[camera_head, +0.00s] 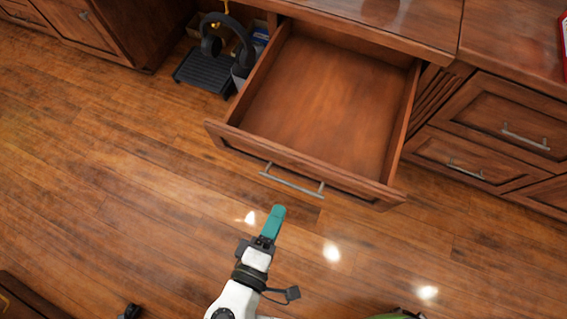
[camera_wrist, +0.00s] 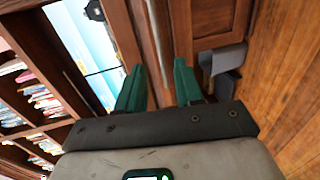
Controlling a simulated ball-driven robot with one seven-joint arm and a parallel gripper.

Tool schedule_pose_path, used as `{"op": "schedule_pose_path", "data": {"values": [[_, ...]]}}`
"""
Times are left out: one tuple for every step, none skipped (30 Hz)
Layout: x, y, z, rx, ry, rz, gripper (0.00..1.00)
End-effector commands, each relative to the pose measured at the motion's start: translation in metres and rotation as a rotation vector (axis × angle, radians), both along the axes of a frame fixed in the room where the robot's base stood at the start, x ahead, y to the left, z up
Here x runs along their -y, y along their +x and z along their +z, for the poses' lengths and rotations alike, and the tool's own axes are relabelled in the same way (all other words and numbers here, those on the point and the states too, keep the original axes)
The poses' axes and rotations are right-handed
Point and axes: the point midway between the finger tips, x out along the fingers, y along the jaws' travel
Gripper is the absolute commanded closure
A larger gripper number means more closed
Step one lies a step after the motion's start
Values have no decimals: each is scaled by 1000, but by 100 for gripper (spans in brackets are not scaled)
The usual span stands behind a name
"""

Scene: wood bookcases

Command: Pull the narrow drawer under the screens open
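The wide, shallow wooden drawer (camera_head: 320,100) is pulled out from under the desk top, its empty inside showing. Its silver bar handle (camera_head: 292,183) is on the front panel. My gripper (camera_head: 277,212) has teal fingers and is just in front of the handle, apart from it in the head view. In the wrist view my gripper (camera_wrist: 158,85) has its two fingers spread, and the silver handle bar (camera_wrist: 157,40) runs up between and beyond them. I cannot tell whether they touch it. A bright screen (camera_wrist: 85,45) shows at the left of the wrist view.
Closed drawers with silver handles (camera_head: 525,138) stand at the right. Black headphones (camera_head: 227,38) and a dark ribbed stand (camera_head: 203,70) are left of the open drawer. Bookshelves (camera_wrist: 35,95) show in the wrist view. The wooden floor (camera_head: 110,190) at the left is clear.

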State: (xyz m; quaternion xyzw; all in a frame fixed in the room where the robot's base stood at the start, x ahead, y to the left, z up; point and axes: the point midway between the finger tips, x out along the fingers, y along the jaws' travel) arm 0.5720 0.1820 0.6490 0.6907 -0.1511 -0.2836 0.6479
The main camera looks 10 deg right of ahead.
Motion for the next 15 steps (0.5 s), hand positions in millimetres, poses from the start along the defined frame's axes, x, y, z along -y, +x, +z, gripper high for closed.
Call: {"op": "schedule_pose_path", "data": {"values": [[-5,-6,2,0,0,3,64],[-7,-9,2,0,0,3,64],[-10,-13,3,0,0,3,64],[-12,-15,4,0,0,3,64],[-13,-17,4,0,0,1,64],[-15,-19,5,0,0,1,64],[-15,-21,5,0,0,1,64],[-16,-22,5,0,0,1,64],[-16,-23,5,0,0,0,64],[-17,-23,5,0,0,0,64],[-17,-23,5,0,0,-1,64],[-17,-23,5,0,0,-1,64],[-17,-23,5,0,0,-1,64],[-17,-23,5,0,0,-1,64],[-17,-23,5,0,0,-1,64]]}}
